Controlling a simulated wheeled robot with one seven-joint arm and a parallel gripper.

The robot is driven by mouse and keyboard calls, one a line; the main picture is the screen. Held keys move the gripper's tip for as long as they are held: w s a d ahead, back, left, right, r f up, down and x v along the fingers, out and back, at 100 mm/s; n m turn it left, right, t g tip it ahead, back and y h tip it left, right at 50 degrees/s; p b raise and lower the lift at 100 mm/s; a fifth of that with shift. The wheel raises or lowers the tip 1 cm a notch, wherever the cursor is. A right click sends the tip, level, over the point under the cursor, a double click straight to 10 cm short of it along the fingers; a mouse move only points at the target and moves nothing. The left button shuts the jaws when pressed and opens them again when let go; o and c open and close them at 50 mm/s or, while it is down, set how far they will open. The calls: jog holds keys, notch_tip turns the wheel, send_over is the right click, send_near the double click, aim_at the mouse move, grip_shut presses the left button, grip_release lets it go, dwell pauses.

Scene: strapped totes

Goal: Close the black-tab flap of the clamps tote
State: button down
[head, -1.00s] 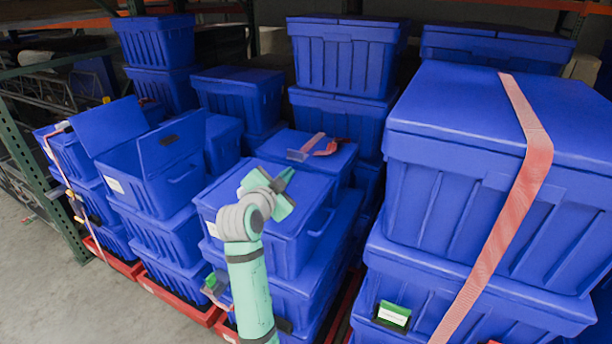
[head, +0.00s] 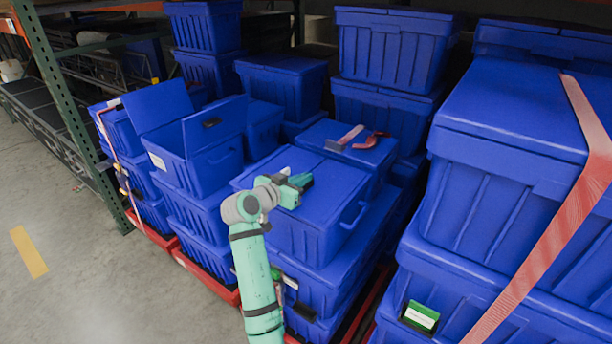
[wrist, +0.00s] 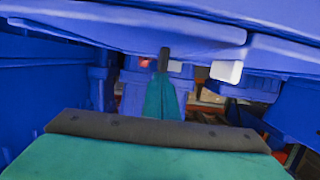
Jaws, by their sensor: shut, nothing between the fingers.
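The open blue tote (head: 205,174) stands on top of a stack at the left in the head view, with a white label on its side. I cannot read the label. Its two flaps stand raised: a plain flap (head: 160,104) at the left and a flap with a black tab (head: 216,124) at the right. My gripper (head: 301,183) is shut and empty, over the closed lid of the tote to the right, apart from the black-tab flap. In the wrist view my gripper's finger (wrist: 163,92) shows close below a blue surface; which tote that is I cannot tell.
The closed tote (head: 290,215) lies under my gripper. A red strap piece (head: 352,140) lies on a lid behind it. A large strapped tote stack (head: 500,150) stands close at the right. A green rack post (head: 70,120) stands at the left. Floor is clear at the front left.

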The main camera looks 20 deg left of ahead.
jog(key=shift+a+f, duration=0.1)
jog(key=shift+f, duration=0.15)
dwell(0.4)
jog(key=shift+s, duration=0.15)
